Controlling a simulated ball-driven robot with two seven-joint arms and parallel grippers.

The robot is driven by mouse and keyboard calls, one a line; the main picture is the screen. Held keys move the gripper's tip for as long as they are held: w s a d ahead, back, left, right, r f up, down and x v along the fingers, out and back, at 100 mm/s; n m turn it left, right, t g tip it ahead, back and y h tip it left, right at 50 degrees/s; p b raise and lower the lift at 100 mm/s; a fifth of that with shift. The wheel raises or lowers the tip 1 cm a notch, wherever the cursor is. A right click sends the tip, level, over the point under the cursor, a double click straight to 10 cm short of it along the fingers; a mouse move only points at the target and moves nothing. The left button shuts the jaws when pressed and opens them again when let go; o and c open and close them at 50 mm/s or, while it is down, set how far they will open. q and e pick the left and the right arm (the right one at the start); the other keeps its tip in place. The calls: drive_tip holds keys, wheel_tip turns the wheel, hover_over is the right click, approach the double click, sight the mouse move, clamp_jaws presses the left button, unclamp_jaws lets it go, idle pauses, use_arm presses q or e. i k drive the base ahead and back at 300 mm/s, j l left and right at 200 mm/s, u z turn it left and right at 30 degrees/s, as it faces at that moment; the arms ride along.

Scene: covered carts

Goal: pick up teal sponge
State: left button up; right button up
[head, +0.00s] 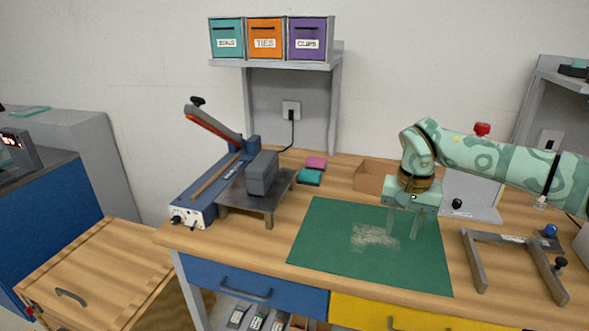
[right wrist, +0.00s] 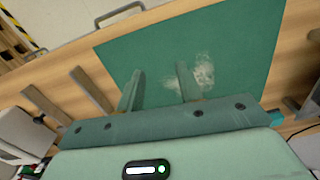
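The teal sponge (head: 310,177) lies on the wooden bench top behind the green mat, just right of the small metal stand. A pink sponge (head: 316,163) lies right behind it. My right gripper (head: 402,234) is open and empty, pointing down over the green mat (head: 330,225), to the right of and nearer than the teal sponge. Its two spread fingers also show in the right wrist view (right wrist: 160,70), with the mat (right wrist: 240,50) beyond them and nothing between them. My left gripper is not in view.
A heat sealer (head: 195,213) with a raised red-edged lever and a grey block (head: 262,173) on a metal stand (head: 230,192) are left of the sponges. A cardboard box (head: 368,177) stands to their right. A grey frame (head: 480,262) is at right. The mat bears only a pale dusty patch (head: 374,237).

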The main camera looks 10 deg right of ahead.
sight(308, 178)
drive_tip(key=i+j, duration=0.1)
drive_tip(key=i, duration=0.6)
drive_tip(key=i+j+u, duration=0.15)
drive_tip(key=i, duration=0.6)
